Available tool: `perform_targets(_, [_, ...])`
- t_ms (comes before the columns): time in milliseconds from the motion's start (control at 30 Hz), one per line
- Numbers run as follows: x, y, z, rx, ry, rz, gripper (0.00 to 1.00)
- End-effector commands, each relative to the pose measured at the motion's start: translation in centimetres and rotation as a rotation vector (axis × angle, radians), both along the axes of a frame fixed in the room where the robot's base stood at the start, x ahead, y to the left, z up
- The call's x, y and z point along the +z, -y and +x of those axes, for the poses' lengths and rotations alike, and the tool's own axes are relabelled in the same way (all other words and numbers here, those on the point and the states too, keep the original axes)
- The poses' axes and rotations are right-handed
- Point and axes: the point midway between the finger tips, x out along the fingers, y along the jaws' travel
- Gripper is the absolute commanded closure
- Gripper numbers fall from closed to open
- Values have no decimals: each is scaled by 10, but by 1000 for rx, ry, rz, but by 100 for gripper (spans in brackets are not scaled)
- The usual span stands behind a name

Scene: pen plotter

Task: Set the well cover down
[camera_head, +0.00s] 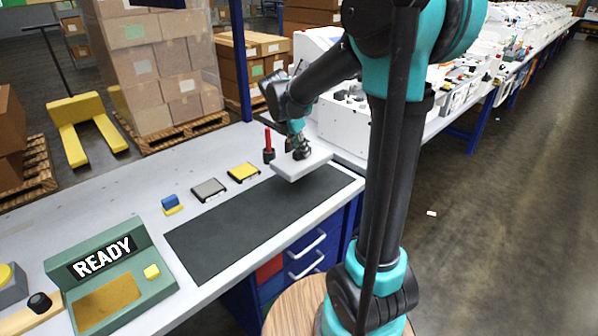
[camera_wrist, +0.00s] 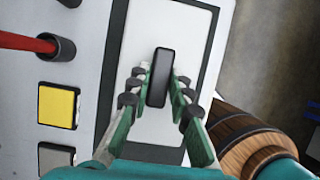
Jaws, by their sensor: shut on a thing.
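The well cover (camera_head: 291,172) is a white flat slab with a dark upright handle. In the head view it is at the far end of the dark mat (camera_head: 250,222), slightly tilted in the picture; I cannot tell for sure whether it touches the mat. My gripper (camera_head: 301,151) is above the cover, shut on its handle. In the wrist view the white cover (camera_wrist: 146,50) lies under my gripper (camera_wrist: 159,88), with the black handle between the green fingers. The cover hides part of the mat below it.
A red pen in a dark holder (camera_head: 268,146), a yellow pad (camera_head: 243,171), a grey pad (camera_head: 209,189) and a blue-and-yellow block (camera_head: 172,204) stand along the mat's far side. A green console reading READY (camera_head: 110,278) is at left. The mat's near-left part is clear.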

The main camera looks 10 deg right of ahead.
Motion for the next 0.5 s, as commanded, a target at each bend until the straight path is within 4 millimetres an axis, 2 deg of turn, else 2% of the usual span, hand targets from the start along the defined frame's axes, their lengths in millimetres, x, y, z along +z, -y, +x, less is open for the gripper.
perform_targets(100, [-26,0,1,0,0,0,100])
perform_targets(200, [-40,0,0,0,0,0,100])
perform_targets(367, [-51,0,0,0,0,0,100])
perform_targets(500, [-67,0,1,0,0,0,100])
